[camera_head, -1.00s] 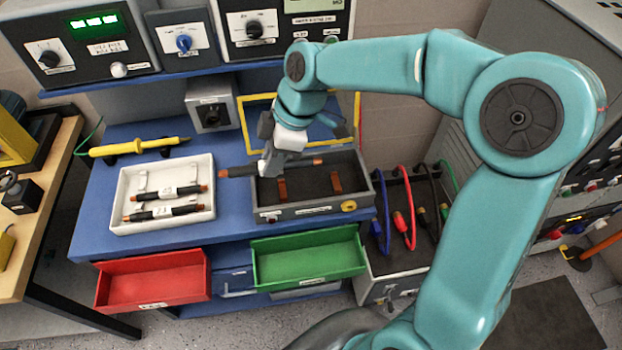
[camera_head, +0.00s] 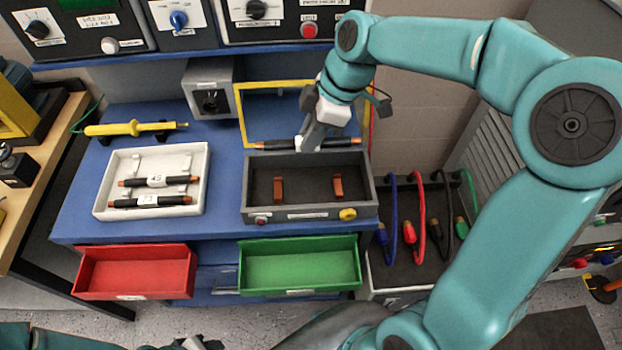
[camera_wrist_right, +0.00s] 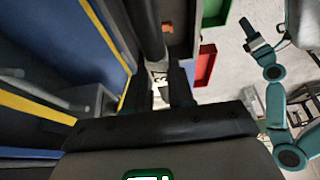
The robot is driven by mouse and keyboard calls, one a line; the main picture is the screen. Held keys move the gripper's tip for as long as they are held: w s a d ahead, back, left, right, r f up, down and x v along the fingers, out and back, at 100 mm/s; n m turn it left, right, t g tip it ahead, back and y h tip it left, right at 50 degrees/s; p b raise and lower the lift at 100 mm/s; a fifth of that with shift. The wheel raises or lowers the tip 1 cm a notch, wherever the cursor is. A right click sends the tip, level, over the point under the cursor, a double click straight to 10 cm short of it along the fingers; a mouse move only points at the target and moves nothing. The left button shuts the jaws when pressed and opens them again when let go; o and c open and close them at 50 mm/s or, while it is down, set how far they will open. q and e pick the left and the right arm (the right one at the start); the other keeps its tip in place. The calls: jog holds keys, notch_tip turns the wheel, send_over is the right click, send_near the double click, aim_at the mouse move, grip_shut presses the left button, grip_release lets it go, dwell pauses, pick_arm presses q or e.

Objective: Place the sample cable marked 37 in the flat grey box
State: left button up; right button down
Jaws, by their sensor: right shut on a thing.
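My right gripper (camera_head: 307,146) is shut on a dark cable (camera_head: 274,145) with orange ends, held level above the back edge of the flat grey box (camera_head: 279,216). The box is open on top, with two orange-brown holders (camera_head: 278,189) and no cable inside.
A white tray (camera_head: 101,200) at left holds two labelled dark cables. A yellow frame (camera_head: 241,118) stands behind the grey box. Open red (camera_head: 135,273) and green (camera_head: 300,268) drawers jut out below. Coloured leads (camera_head: 421,215) hang at right. A yellow probe (camera_head: 112,129) lies behind the tray.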

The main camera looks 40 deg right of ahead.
notch_tip(320, 180, down, 11)
jog(key=shift+r, duration=0.2)
notch_tip(320, 180, down, 4)
jog(key=shift+f, duration=0.15)
jog(key=c, duration=1)
grip_release()
